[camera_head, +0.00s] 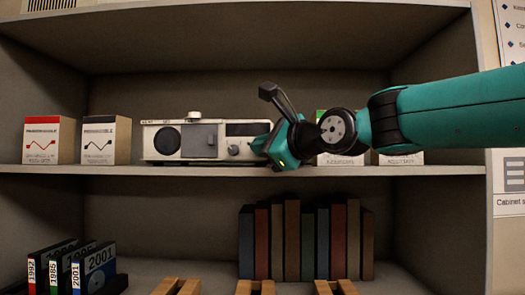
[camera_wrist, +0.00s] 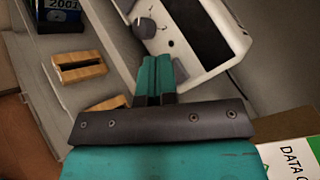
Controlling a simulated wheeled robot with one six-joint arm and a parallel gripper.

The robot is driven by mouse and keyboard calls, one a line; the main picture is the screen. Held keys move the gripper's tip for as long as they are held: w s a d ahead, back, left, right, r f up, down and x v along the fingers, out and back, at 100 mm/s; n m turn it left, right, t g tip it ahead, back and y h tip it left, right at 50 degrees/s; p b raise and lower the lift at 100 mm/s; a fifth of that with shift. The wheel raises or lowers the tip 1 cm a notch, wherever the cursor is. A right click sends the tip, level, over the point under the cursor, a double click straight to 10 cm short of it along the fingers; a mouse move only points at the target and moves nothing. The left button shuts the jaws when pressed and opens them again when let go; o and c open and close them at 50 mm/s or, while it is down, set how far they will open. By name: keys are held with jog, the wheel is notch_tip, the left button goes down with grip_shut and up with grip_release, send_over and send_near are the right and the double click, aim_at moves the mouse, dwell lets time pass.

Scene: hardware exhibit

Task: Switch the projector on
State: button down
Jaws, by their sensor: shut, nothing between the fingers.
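The projector (camera_head: 218,138) is a white box with a dark round lens at left, a grey panel in the middle, a small knob (camera_head: 234,149) and a dark panel at right. It stands upright on the upper shelf. My gripper (camera_head: 261,146) is at its right end, in front of its lower right corner, which it hides. The gripper is shut and empty. In the wrist view the closed teal fingertips (camera_wrist: 157,68) are close to the lower edge of the projector (camera_wrist: 190,65). The knob (camera_wrist: 145,28) lies just beyond them. Contact cannot be told.
Two small boxes (camera_head: 49,140) (camera_head: 106,140) stand left of the projector, and more boxes (camera_head: 400,157) stand behind my arm at right. The shelf edge (camera_head: 120,170) runs below. Books (camera_head: 307,240), binders (camera_head: 75,265) and wooden blocks (camera_head: 175,286) are lower down.

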jog(key=shift+w, duration=0.4)
dwell(0.6)
jog(key=shift+s, duration=0.85)
jog(key=shift+b, duration=0.3)
jog(key=shift+s+b, duration=1.1)
jog(key=shift+s, duration=1.4)
jog(key=shift+f, duration=0.1)
